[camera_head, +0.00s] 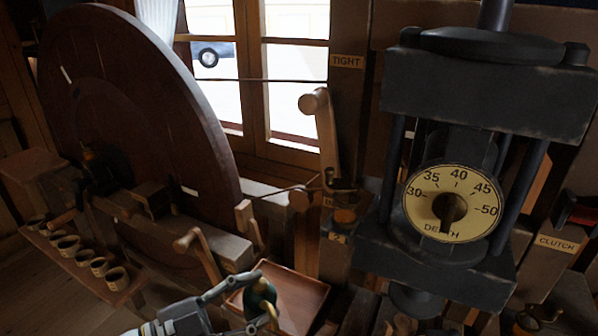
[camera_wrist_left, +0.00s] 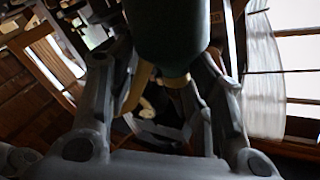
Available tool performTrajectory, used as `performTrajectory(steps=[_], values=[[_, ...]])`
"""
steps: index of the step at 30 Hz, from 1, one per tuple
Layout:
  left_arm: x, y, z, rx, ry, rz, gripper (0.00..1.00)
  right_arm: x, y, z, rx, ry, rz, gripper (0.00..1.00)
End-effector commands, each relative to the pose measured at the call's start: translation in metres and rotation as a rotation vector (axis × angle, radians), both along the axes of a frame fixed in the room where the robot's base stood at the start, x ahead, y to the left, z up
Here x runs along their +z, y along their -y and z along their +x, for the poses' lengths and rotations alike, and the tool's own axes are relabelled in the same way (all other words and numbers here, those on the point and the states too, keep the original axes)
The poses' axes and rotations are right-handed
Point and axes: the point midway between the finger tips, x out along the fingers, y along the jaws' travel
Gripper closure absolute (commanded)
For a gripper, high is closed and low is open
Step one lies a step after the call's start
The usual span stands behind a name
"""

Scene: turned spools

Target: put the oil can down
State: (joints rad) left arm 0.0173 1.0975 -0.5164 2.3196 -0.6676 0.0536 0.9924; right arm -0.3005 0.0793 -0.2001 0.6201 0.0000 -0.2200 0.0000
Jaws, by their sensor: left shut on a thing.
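The oil can (camera_head: 262,294) is a dark green vessel with yellow brass parts, at the bottom middle of the head view. My left gripper (camera_head: 248,304) is shut on it, with its grey fingers around the body. In the left wrist view the green body (camera_wrist_left: 166,35) fills the top middle, between the two fingers, with brass below it. The can overlaps a shallow reddish wooden tray (camera_head: 303,289) in the head view. I cannot tell whether it touches the tray. My right gripper is not in view.
The right part of the tray looks bare. A large wooden wheel (camera_head: 140,85) stands at the left, above a shelf of several small cups (camera_head: 68,245). Wooden levers (camera_head: 200,256) rise beside the tray. A dark press with a depth dial (camera_head: 453,203) stands at the right.

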Motion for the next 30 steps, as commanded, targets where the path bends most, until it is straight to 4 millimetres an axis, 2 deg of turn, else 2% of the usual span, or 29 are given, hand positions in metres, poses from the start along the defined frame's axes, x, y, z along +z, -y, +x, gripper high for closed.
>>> performTrajectory(steps=[5,11,18,30], values=[[-0.011,0.008,-0.004,0.06,-0.001,-0.004,0.89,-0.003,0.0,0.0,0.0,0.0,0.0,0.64],[-0.035,0.007,-0.012,0.259,-0.01,-0.009,0.89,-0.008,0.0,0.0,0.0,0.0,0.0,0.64],[-0.058,-0.018,-0.02,0.518,-0.011,-0.008,0.89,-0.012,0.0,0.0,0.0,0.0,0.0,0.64],[-0.086,-0.064,-0.04,0.823,-0.007,-0.002,0.89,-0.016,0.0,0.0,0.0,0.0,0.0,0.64]])
